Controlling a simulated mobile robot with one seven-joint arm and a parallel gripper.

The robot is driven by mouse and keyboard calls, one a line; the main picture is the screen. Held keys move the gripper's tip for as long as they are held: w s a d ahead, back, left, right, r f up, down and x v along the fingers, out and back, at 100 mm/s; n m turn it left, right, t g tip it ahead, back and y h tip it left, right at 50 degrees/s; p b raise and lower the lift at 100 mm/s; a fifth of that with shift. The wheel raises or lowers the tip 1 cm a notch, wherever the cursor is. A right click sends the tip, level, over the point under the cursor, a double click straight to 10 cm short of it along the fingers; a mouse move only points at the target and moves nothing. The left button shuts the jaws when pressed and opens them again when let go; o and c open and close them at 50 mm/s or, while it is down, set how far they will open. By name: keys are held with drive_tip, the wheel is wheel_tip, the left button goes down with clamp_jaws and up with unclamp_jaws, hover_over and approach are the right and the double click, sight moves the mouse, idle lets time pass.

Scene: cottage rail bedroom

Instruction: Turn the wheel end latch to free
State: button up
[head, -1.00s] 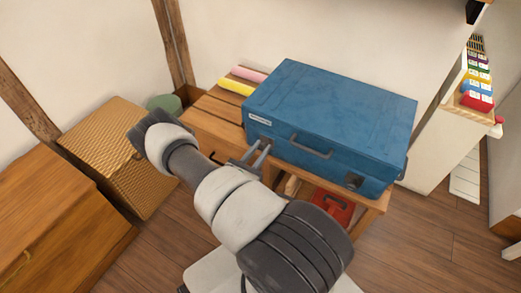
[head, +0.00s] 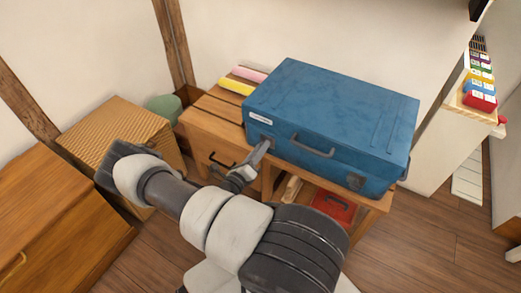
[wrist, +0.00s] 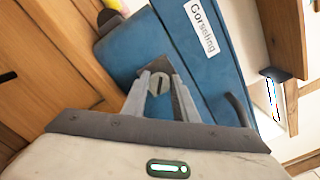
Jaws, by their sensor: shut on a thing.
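A blue suitcase (head: 330,105) lies flat on a wooden bench, its front with a dark handle (head: 313,150) facing me. My gripper (head: 263,147) is at the left end of that front, below the white label. In the wrist view my gripper (wrist: 160,84) has its fingers closed around a small grey latch (wrist: 158,83) with a round, slotted face. The label (wrist: 202,25) and the handle (wrist: 238,108) are to its right there. The fingers partly hide the latch, so its exact turn is hard to tell. Another dark latch (head: 355,181) sits near the right end of the front.
The wooden bench (head: 197,120) has a drawer with a dark pull below my gripper and a red box (head: 333,207) on its lower shelf. A wicker chest (head: 105,130) stands left, and a white shelf unit (head: 437,140) right.

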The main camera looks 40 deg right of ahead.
drive_tip(key=shift+f+n+b, duration=0.15)
drive_tip(key=shift+n+b, duration=0.05)
drive_tip(key=shift+n, duration=1.75)
drive_tip(key=shift+f+n+b, duration=0.1)
drive_tip(key=shift+n+b, duration=0.05)
drive_tip(key=shift+n, duration=1.8)
drive_tip(key=o, duration=1)
drive_tip(key=shift+r, duration=0.1)
drive_tip(key=p+v, duration=0.2)
drive_tip(key=v, duration=1.5)
drive_tip(key=shift+a, duration=0.2)
